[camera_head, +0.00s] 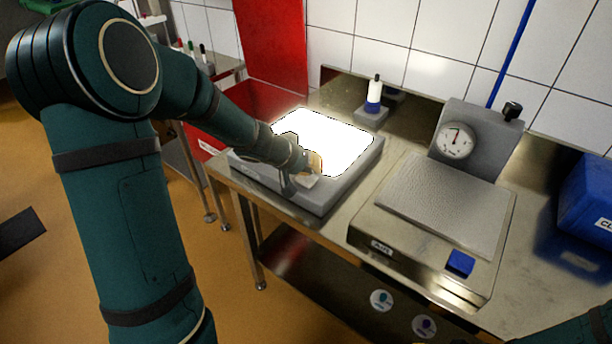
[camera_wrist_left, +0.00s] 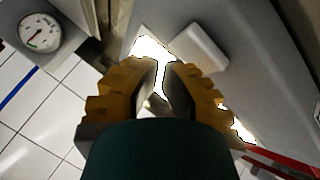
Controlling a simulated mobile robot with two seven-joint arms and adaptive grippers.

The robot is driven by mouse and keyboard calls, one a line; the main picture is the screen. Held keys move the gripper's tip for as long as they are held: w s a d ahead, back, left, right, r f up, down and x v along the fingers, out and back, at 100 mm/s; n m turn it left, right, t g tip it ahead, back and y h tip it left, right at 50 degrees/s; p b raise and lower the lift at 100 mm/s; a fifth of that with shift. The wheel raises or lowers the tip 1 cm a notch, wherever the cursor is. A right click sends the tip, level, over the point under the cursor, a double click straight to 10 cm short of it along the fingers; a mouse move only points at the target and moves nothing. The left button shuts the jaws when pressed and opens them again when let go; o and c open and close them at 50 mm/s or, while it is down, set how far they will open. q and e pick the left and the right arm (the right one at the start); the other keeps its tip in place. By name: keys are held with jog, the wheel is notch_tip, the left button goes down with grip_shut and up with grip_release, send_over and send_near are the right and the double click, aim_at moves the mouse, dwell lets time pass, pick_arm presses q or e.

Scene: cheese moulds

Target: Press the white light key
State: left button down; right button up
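The light box (camera_head: 345,190) stands on the steel table with its panel (camera_head: 335,135) glowing bright white. A small pale key (camera_wrist_left: 200,47) sits on the box's grey rim in the left wrist view, just beyond the fingertips and slightly right. In the head view the key (camera_head: 306,181) is partly hidden by my gripper. My left gripper (camera_head: 312,165) is over the near edge of the box. In the wrist view its yellow-brown fingers (camera_wrist_left: 167,66) have a narrow empty gap between them. I cannot tell whether a finger touches the key. My right gripper is out of view.
A scale (camera_head: 440,215) with a round dial and a blue button (camera_head: 460,262) stands right of the box. A white-and-blue bottle (camera_head: 373,96) stands behind it. A blue crate (camera_head: 588,205) is at the far right. A red bin (camera_head: 262,105) is behind my left arm.

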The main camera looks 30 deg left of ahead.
aim_at(311, 177)
pick_arm(q)
jog(key=shift+r, duration=0.3)
notch_tip(311, 177, up, 6)
jog(key=p, duration=0.4)
dwell(0.7)
